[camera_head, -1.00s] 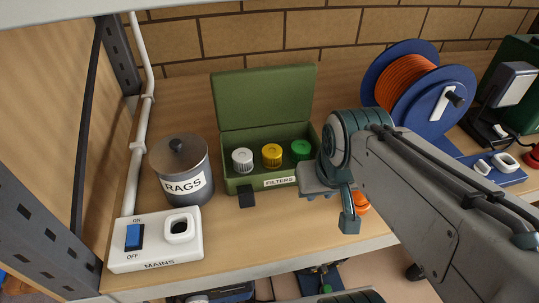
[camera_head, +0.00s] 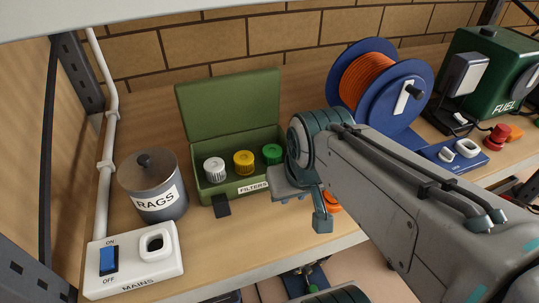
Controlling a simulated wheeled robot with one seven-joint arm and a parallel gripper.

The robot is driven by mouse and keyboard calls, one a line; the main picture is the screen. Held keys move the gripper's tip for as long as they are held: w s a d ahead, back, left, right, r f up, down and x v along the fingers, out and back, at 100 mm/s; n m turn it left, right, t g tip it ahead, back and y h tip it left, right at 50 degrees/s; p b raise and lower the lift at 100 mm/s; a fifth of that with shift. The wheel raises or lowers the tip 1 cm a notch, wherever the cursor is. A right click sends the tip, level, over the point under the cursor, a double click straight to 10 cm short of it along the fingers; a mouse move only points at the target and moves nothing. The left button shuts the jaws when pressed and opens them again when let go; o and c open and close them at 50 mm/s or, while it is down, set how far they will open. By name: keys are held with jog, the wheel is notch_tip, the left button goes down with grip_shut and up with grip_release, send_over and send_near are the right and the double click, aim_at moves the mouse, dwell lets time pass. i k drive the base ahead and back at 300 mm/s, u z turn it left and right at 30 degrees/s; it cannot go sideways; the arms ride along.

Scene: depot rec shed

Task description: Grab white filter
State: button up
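The white filter (camera_head: 214,169) is a ribbed white cap standing at the left of a row inside the open green FILTERS box (camera_head: 216,190). A yellow filter (camera_head: 244,162) stands in the middle of the row and a green one (camera_head: 272,154) at the right. The box lid (camera_head: 232,107) is raised at the back. My gripper (camera_head: 304,205) hangs just right of the box's front right corner in the picture, apart from the white filter. One finger points down; the other is not clearly seen, so its opening cannot be judged. I see nothing held in it.
A grey RAGS canister (camera_head: 155,187) stands left of the box, with a white MAINS switch panel (camera_head: 134,262) in front. A blue reel with orange cord (camera_head: 380,85) stands behind my arm. An orange item (camera_head: 333,202) is partly hidden behind my gripper.

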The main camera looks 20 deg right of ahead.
aim_at(214, 168)
jog(key=k, duration=0.5)
jog(key=u, duration=2.05)
jog(key=k, duration=0.85)
jog(key=z, duration=1.5)
jog(key=i, duration=1)
jog(key=z, duration=0.05)
